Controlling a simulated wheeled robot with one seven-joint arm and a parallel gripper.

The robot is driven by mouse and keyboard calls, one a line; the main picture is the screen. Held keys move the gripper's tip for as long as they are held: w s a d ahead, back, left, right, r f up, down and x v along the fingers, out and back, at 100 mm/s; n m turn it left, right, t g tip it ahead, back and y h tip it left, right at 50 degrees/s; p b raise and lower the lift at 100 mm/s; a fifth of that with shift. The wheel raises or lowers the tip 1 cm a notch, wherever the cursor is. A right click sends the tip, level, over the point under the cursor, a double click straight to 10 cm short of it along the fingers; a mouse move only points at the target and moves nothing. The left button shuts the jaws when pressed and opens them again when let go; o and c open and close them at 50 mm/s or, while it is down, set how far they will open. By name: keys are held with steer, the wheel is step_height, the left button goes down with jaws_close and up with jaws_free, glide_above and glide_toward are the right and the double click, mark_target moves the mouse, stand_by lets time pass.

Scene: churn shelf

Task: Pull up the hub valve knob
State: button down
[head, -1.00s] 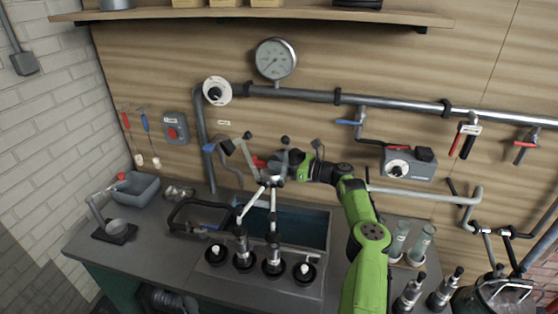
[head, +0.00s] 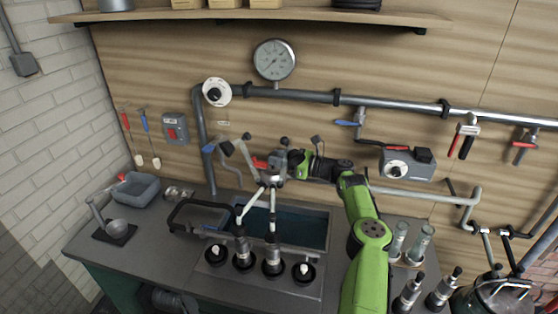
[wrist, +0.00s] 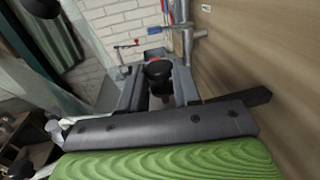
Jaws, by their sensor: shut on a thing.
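The hub valve knob (wrist: 158,72) is a dark round knob on a stem, seen in the middle of the wrist view. My gripper (wrist: 160,86) is shut on it, with one finger on each side of the stem. In the head view my gripper (head: 282,160) is at the hub above the sink, where several pipes meet. There the knob is mostly hidden by the gripper and cannot be made out clearly.
A dark sink (head: 308,225) lies below the hub. Several black-based fittings (head: 244,258) stand along its front. A pressure gauge (head: 274,60) and a long grey pipe (head: 305,95) are on the wooden wall behind. A grey tub (head: 138,190) sits at left.

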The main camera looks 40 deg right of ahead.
steer(key=c, duration=1.1)
jaws_free()
steer(key=shift+r, duration=0.25)
steer(key=shift+s+d+f, duration=0.1)
steer(key=shift+s+d, duration=0.05)
steer(key=shift+s, duration=0.05)
steer(key=b+v, duration=0.1)
steer(key=v, duration=0.6)
